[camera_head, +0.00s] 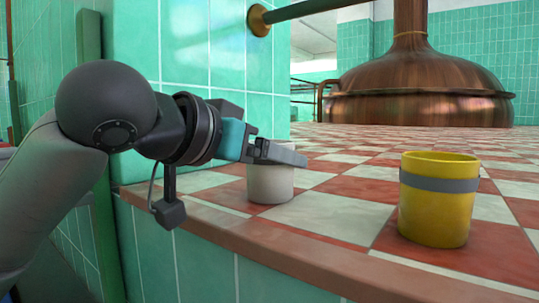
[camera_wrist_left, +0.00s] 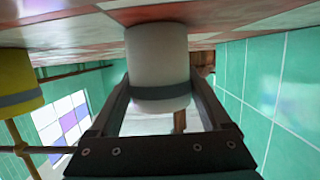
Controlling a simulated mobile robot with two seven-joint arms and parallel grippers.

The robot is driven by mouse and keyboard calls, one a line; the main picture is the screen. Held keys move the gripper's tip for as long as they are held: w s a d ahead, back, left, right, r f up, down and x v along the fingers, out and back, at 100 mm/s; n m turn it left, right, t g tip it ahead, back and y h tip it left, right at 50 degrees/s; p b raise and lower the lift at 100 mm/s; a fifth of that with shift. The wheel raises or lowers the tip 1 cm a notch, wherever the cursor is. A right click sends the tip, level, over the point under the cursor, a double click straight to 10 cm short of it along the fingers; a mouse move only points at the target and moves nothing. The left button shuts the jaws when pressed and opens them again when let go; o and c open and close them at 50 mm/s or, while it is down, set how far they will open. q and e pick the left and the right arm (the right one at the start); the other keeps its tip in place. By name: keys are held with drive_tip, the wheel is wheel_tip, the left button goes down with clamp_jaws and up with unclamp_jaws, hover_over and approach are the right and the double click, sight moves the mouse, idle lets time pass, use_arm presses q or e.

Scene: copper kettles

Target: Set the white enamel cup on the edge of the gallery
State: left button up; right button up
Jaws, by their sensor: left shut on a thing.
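The white cup (camera_head: 270,185) is upright at the tiled gallery's front edge (camera_head: 300,250), close to the green wall corner. Its base appears to meet the checkered tiles, but I cannot rule out a small gap. My left gripper (camera_head: 284,153) is shut on the cup near its top, coming in from the left and hiding its rim. In the left wrist view, the picture is upside down and the cup (camera_wrist_left: 157,50) sits between the two fingers (camera_wrist_left: 158,88), with a grey band at their height. My right gripper is not in view.
A yellow cup (camera_head: 436,205) with a grey band stands to the right, apart from the white cup, and shows at the left of the wrist view (camera_wrist_left: 18,85). A copper kettle (camera_head: 420,85) stands far back. A green tiled wall (camera_head: 220,60) rises behind my gripper. Tiles between the cups are clear.

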use_arm(q)
drive_tip(key=o, duration=1.4)
drive_tip(key=shift+f, duration=0.1)
drive_tip(key=shift+r, duration=0.2)
drive_tip(key=shift+s+a, duration=0.2)
drive_tip(key=shift+s, duration=0.05)
drive_tip(key=b+v, duration=0.3)
drive_tip(key=v, duration=0.8)
drive_tip(key=shift+s+a+r, duration=0.15)
